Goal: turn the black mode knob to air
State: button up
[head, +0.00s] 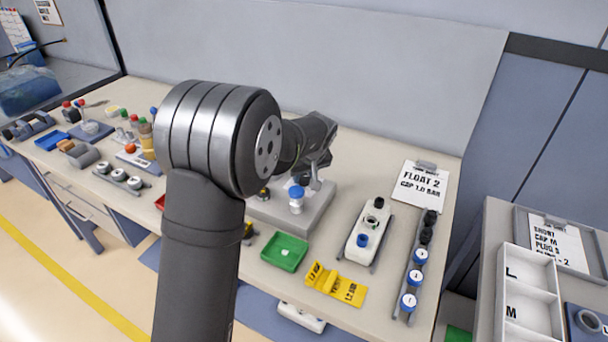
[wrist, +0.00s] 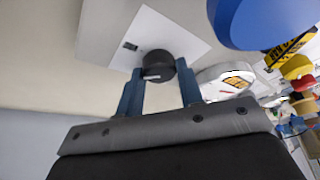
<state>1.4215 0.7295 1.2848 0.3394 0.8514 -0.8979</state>
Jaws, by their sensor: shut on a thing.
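The black mode knob (wrist: 157,62) sits on a white plate with a small dark mark, in the upper middle of the wrist view. The blue fingers of my gripper (wrist: 158,80) stand on either side of the knob and are shut on it. A small pale mark shows on the knob's near edge. I cannot read which setting it points to. In the head view my gripper (head: 314,180) is over the grey unit (head: 310,214) at the back of the bench, partly hidden behind my arm. The knob cannot be made out there.
A blue-capped white bottle (head: 296,201) stands close in front of my gripper.

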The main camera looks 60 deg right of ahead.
jog(key=n+y, duration=0.1)
jog(key=n, duration=0.1)
jog(key=n+t+y, duration=0.1)
jog(key=n, duration=0.2)
jog(key=shift+s+d+n, duration=0.1)
jog(key=shift+d+n, duration=0.05)
jog(key=shift+n, duration=0.15)
jog(key=n+y, duration=0.1)
jog(key=n, duration=0.3)
jog(key=shift+d+n+y, duration=0.1)
jog(key=shift+n+y, duration=0.2)
jog(key=shift+y, duration=0.1)
jog(key=o, duration=1)
jog(key=v, duration=1.7)
jog(key=shift+r, duration=0.2)
jog(key=shift+d, duration=0.1)
